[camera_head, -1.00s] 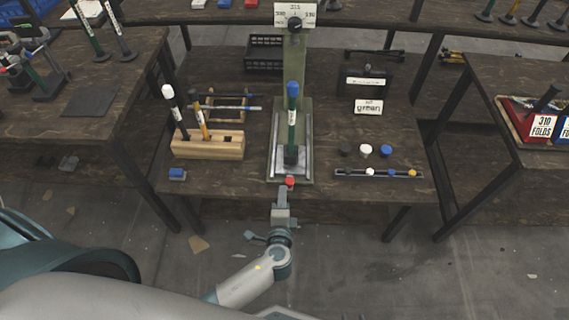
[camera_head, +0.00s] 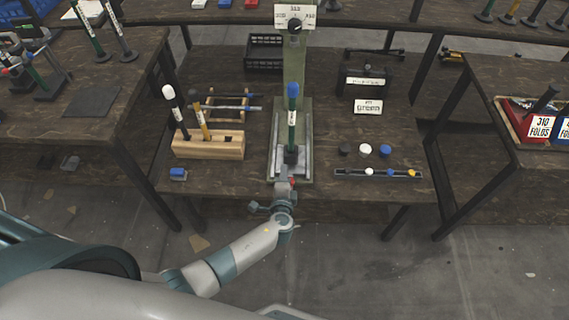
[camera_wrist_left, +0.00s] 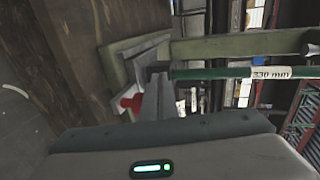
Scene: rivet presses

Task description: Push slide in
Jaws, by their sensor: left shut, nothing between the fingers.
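The press (camera_head: 293,75) stands in the middle of the centre table, with a green frame and base. Its grey slide (camera_head: 276,160) lies on the base and carries an upright green rod with a blue top (camera_head: 292,120). A red knob (camera_head: 292,183) is at the slide's near end. My left gripper (camera_head: 284,176) is shut and empty, its tips beside the knob at the slide's front edge. In the left wrist view the gripper's fingers (camera_wrist_left: 156,97) are close to the red knob (camera_wrist_left: 130,103) and the slide; whether they touch is unclear. My right gripper is out of view.
A wooden block with tools (camera_head: 208,147) stands left of the press, with a small blue block (camera_head: 178,174) in front. Several caps (camera_head: 365,150) and a dark strip (camera_head: 378,174) lie to the right. A black crate (camera_head: 264,52) is behind.

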